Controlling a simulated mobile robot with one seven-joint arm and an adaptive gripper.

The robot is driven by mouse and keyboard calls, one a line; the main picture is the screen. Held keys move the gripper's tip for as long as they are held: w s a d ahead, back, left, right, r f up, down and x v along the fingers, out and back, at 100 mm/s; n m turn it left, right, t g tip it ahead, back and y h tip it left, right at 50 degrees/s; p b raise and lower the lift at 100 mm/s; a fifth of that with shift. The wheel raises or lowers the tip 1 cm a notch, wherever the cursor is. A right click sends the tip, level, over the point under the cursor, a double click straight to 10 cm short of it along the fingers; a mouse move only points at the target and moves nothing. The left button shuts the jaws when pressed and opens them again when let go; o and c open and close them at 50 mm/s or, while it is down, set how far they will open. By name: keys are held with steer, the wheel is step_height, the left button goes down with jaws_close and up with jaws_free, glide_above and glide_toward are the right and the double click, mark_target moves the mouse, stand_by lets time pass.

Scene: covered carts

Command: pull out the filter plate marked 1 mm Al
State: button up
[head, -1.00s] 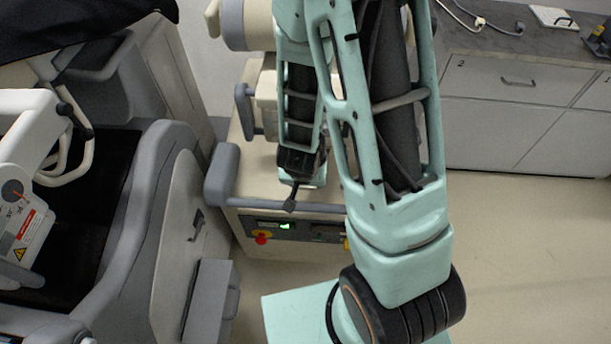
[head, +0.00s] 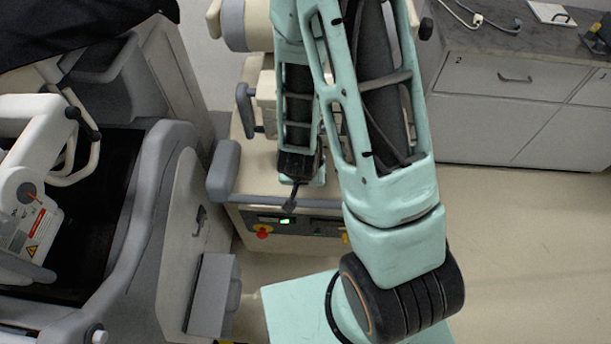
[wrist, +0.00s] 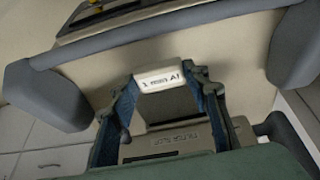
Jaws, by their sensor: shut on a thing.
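In the wrist view, a pale label block (wrist: 160,76) carries dark print that ends in "Al"; the rest of the print is too blurred to read surely. My gripper (wrist: 163,80) is shut on this plate's end, one blue-grey finger at each side. A grey surface (wrist: 180,107) shows between the fingers, below the label. Nearer the palm is a grey-beige housing (wrist: 168,143) with faint lettering. I cannot tell how much of the plate sits in a slot.
A beige cart (head: 252,190) with grey bumpers and a red knob (head: 263,232) stands behind my arm. A larger machine (head: 180,230) with a white arm is close at left. Cabinets (head: 500,110) stand at back right. Floor at right is clear.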

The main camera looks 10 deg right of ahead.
steer(key=shift+s+a+r+p, duration=0.1)
steer(key=shift+s+a+p, duration=0.55)
steer(key=shift+p, duration=1.35)
steer(key=shift+s+d, duration=0.15)
steer(key=shift+s, duration=0.1)
